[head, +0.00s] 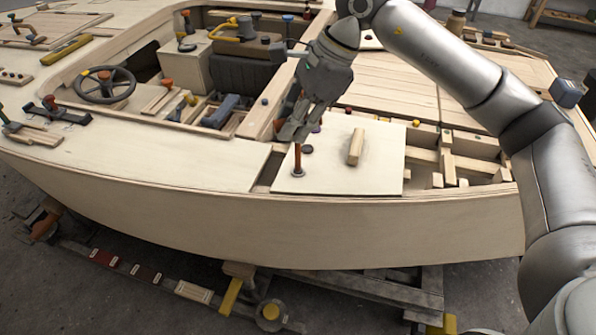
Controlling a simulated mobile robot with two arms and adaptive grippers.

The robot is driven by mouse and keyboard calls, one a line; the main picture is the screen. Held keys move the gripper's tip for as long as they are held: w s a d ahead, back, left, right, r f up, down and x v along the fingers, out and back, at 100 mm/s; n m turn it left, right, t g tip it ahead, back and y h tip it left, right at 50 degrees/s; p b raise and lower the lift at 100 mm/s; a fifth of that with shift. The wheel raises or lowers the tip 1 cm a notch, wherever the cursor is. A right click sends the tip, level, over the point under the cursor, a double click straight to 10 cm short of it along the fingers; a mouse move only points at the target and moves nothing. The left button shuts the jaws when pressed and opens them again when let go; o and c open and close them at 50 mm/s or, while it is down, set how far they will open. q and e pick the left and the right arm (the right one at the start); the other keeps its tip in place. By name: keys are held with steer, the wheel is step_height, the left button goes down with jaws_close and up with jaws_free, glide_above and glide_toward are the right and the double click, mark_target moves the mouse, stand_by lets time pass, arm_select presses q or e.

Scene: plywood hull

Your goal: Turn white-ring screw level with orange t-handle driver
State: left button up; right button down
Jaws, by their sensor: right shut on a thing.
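My right gripper (297,124) comes down from above over a pale plywood panel (330,178) on the hull's near deck. It is shut on the orange t-handle driver (298,158); the gripper hides the driver's upper part. The driver's orange-brown shaft stands nearly upright below the fingers, and its lower end is at the panel's left part. A small dark spot shows around that end. I cannot make out the white-ring screw or its height there. My left gripper is not in view.
A wooden block (356,147) stands on the panel right of the driver. A dark round cap (307,149) sits close behind the driver. Open framing (450,165) lies to the right. A steering wheel (105,84) and small tools are on the left deck.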

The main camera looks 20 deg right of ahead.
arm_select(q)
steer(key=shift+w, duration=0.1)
arm_select(e)
steer(key=m+t+b, duration=0.1)
steer(key=m, duration=0.1)
steer(key=m+h+b, duration=0.1)
steer(key=m, duration=0.1)
steer(key=shift+w+f+m+t, duration=0.1)
steer(key=shift+w+m+t, duration=0.05)
steer(key=shift+m+t, duration=0.25)
steer(key=shift+m, duration=0.5)
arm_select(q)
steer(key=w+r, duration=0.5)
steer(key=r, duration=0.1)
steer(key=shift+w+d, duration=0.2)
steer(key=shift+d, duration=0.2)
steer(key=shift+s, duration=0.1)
arm_select(e)
steer(key=shift+r, duration=0.25)
steer(key=shift+w+r, duration=0.1)
steer(key=shift+r, duration=0.2)
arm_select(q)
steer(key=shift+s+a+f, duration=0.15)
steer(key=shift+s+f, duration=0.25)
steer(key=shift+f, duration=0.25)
